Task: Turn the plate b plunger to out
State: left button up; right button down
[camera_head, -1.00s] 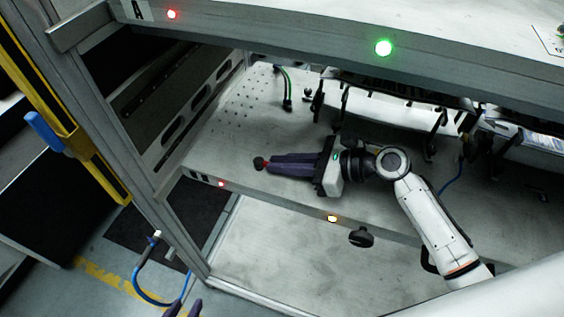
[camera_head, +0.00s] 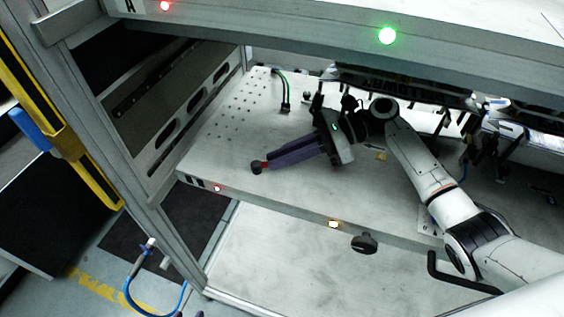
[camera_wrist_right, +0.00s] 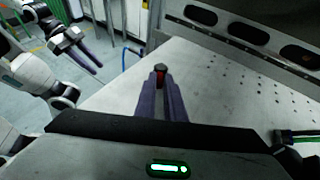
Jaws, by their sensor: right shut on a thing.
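The plunger, with a dark round knob (camera_head: 256,168) and a short red stem, stands near the left front corner of the lower plate (camera_head: 225,150). My right gripper (camera_head: 268,162) lies low over that plate, its purple fingers pointing left and slightly down in the head view. It is shut on the plunger, the red stem between its fingertips (camera_wrist_right: 160,80) in the right wrist view and the knob (camera_wrist_right: 160,67) just beyond. My left gripper (camera_wrist_right: 92,58) hangs empty off to the left in the right wrist view, fingers apart.
The upper shelf (camera_head: 280,30), with red and green lamps, overhangs the lower plate. A slotted side wall (camera_head: 185,115) stands left of the plunger. A green-black cable (camera_head: 286,90) rises behind. A black knob (camera_head: 364,243) sits below the front edge.

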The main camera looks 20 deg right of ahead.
jog(key=shift+g, duration=0.3)
jog(key=c, duration=1.8)
grip_release()
jog(key=shift+c, duration=0.2)
jog(key=shift+w, duration=0.1)
jog(key=shift+d, duration=0.1)
jog(key=v, duration=1)
jog(key=shift+r, duration=0.1)
